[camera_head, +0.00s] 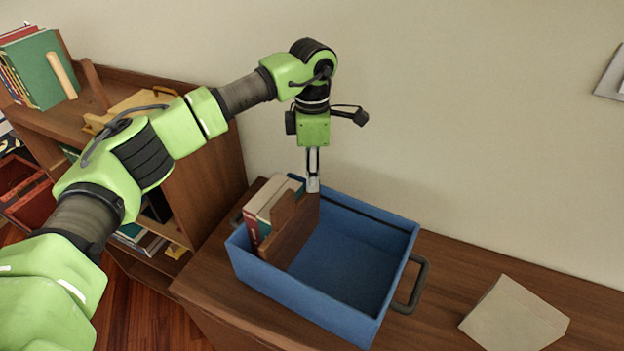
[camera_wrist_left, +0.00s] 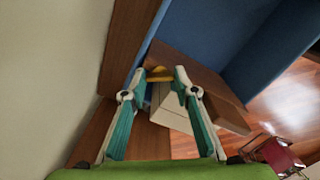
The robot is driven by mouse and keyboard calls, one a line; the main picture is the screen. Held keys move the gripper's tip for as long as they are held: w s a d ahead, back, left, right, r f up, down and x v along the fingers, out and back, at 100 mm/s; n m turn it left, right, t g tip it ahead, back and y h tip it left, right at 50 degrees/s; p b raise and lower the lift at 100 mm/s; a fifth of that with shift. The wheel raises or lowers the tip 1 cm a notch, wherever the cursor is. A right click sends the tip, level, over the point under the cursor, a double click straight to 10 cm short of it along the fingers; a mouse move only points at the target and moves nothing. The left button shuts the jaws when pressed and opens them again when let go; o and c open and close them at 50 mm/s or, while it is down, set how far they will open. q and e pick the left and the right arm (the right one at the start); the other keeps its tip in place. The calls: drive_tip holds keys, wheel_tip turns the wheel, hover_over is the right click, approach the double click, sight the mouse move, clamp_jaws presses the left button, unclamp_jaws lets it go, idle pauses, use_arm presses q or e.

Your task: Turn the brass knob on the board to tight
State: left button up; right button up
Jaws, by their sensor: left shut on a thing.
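A blue crate (camera_head: 350,225) stands on the wooden counter, with books (camera_head: 268,208) and an upright brown wooden board (camera_head: 290,232) at its left end. The board also shows in the left wrist view (camera_wrist_left: 205,88). My left gripper (camera_head: 313,187) points down at the far end of the board. In the wrist view its fingertips (camera_wrist_left: 159,72) are closed in on the brass knob (camera_wrist_left: 158,75), a small yellow piece beside the board. The knob is hidden by the fingers in the head view. My right gripper is not in view.
The counter (camera_head: 450,270) has bare room right of the crate's dark handle (camera_head: 412,285), before a pale, angled block (camera_head: 515,315). A wooden bookshelf (camera_head: 200,180) with books stands at the left. The wall is close behind the crate.

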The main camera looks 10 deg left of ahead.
use_arm(q)
drive_tip(key=shift+m+b, duration=0.45)
drive_tip(key=shift+m, duration=0.55)
drive_tip(key=o, duration=1.1)
wheel_tip(320, 180, up, 12)
drive_tip(key=shift+r, duration=0.1)
